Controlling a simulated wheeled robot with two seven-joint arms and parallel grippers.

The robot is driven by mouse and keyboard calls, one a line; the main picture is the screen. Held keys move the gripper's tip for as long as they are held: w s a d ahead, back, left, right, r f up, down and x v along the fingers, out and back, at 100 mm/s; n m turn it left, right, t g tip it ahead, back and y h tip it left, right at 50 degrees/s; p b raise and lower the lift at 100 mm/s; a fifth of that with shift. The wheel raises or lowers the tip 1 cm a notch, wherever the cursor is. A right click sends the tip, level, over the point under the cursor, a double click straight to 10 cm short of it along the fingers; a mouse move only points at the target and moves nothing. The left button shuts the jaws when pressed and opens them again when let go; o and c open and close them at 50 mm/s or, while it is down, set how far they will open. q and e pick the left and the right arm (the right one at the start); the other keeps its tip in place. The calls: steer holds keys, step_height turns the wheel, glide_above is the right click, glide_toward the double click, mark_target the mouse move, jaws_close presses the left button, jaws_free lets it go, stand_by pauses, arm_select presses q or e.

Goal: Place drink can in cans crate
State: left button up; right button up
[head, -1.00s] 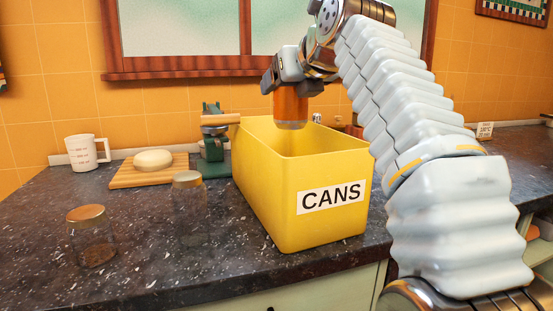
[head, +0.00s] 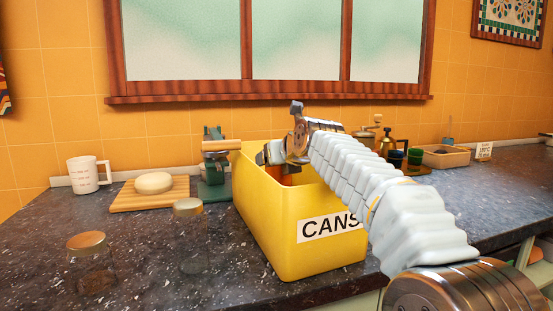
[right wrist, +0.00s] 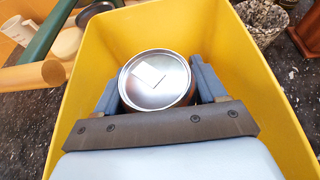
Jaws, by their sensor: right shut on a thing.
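The yellow cans crate (head: 285,240), labelled CANS, stands on the dark counter. My right gripper (head: 285,170) reaches down into its open top. In the right wrist view the drink can (right wrist: 157,82), with its silver top facing the camera, sits between the two fingers of my right gripper (right wrist: 155,88), which is shut on it. The yellow walls of the crate (right wrist: 100,55) surround the can there. Whether the can touches the crate's floor is hidden. In the head view the crate and gripper hide most of the can. My left gripper is not in view.
Left of the crate stand two glass jars (head: 90,265) (head: 188,238), a board (head: 150,195) with a pale round item, a white mug (head: 88,175) and a green press-like device (head: 214,165). A tray (head: 446,156) and pots stand at the back right.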

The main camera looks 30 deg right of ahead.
steer(key=shift+f, duration=0.1)
steer(key=shift+f, duration=0.5)
steer(key=o, duration=1.1)
